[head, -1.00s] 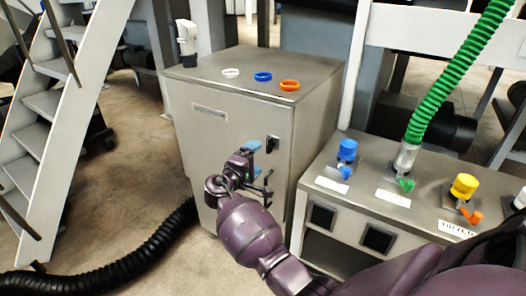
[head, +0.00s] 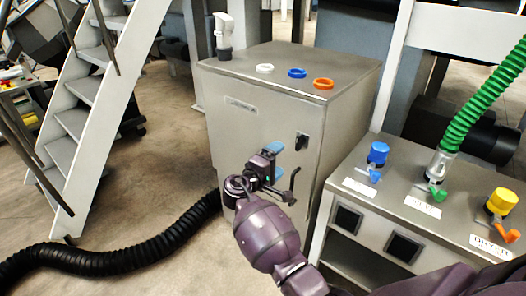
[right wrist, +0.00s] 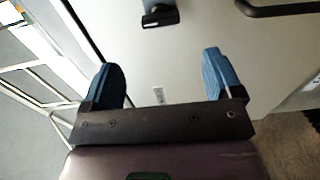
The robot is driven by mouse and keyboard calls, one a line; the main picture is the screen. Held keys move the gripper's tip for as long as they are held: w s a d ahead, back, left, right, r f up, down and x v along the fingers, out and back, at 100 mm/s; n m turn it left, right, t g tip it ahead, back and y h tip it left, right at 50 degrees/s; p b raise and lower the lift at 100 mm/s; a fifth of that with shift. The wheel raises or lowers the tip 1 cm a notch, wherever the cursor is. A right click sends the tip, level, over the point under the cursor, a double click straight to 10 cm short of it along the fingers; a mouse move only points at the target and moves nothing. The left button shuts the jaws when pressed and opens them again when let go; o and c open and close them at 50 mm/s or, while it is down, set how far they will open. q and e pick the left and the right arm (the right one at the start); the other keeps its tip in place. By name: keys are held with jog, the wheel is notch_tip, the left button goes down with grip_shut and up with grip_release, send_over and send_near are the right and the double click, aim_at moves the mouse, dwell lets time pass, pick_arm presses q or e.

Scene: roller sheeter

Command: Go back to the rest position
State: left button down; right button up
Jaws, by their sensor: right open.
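My right gripper (head: 290,160) is in front of the grey metal cabinet (head: 240,150). Its two blue fingers are apart with nothing between them, which also shows in the right wrist view (right wrist: 170,85). A black latch (right wrist: 160,16) on the cabinet front lies beyond the fingers, and it shows above the gripper in the head view (head: 302,141). A dark bar handle (right wrist: 282,8) is at the upper right of the wrist view. My left gripper is not in view.
On the cabinet lie white (head: 264,68), blue (head: 297,73) and orange (head: 323,84) rings. A steel bench (head: 400,200) with blue (head: 378,153) and yellow (head: 502,201) capped valves and a green hose (head: 480,100) stands right. A black hose (head: 130,258) lies on the floor left, near the stairs (head: 85,95).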

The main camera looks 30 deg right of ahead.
jog(key=w+a+t+y, duration=0.4)
jog(key=a+t+y, duration=0.2)
jog(key=y, duration=0.2)
jog(key=s+a+f+t+y, duration=0.2)
jog(key=s+a+f+y, duration=0.15)
jog(key=s+y, duration=0.3)
pick_arm(q)
jog(key=p, duration=0.1)
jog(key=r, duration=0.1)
jog(key=p, duration=0.1)
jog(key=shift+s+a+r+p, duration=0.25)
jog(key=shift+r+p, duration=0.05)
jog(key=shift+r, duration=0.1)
pick_arm(e)
jog(key=s+f+m+g, duration=0.1)
jog(key=s+f, duration=0.3)
jog(key=s, duration=0.7)
jog(key=s+d+f+m+g+y, duration=0.1)
jog(key=s+f, duration=0.4)
jog(key=s, duration=0.6)
jog(key=s+d+f+m+g+y, duration=0.1)
jog(key=s+f, duration=0.3)
jog(key=s, duration=0.6)
jog(key=shift+s+d+f+g, duration=0.2)
jog(key=shift+s+f+g, duration=0.2)
jog(key=shift+g, duration=0.1)
